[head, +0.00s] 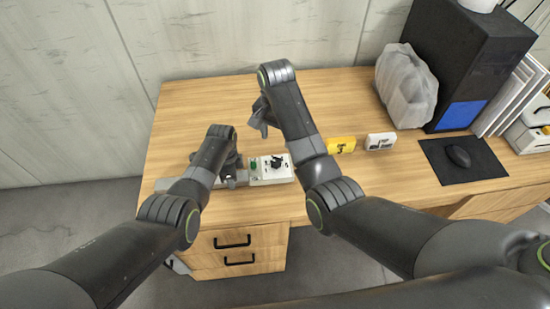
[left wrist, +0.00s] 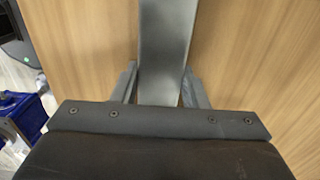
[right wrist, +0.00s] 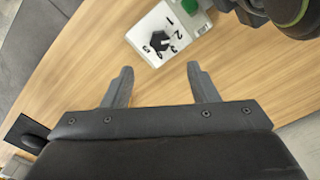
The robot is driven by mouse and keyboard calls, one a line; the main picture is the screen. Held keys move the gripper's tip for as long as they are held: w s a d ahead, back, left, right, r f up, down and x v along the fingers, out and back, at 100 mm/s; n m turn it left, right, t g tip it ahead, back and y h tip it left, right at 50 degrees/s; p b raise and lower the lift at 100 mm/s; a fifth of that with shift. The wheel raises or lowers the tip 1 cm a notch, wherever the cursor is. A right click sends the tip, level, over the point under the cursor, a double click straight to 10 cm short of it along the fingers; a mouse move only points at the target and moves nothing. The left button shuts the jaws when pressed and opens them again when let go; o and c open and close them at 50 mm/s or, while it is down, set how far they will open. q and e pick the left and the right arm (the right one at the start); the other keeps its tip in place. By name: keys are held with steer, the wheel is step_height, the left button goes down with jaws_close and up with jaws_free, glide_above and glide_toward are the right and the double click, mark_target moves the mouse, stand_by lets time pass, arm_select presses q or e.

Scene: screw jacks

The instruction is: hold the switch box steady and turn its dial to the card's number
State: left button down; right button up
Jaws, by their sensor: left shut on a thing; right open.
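The switch box (head: 284,175) is a pale box near the table's front edge, with a black dial (head: 277,161) and a green part (head: 253,166) on top. In the right wrist view the dial (right wrist: 159,42) has black numbers around it; which one it points to is unclear. My left gripper (head: 232,178) is shut on a grey bar (left wrist: 165,50) at the box's left side. My right gripper (head: 262,122) is open and empty above the table, behind the box; its fingers (right wrist: 160,85) are apart from the dial. A yellow card (head: 341,145) appears to read 3.
A white block (head: 380,141) with dark marks stands right of the card. A bagged object (head: 405,86), a black case (head: 465,60) and a mouse (head: 458,157) on a dark mat are further right. The table's back left is clear.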

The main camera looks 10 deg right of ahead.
mark_target(276, 161)
step_height(276, 161, down, 11)
steer(key=n, duration=1.6)
steer(key=shift+r, duration=0.1)
steer(key=c, duration=1)
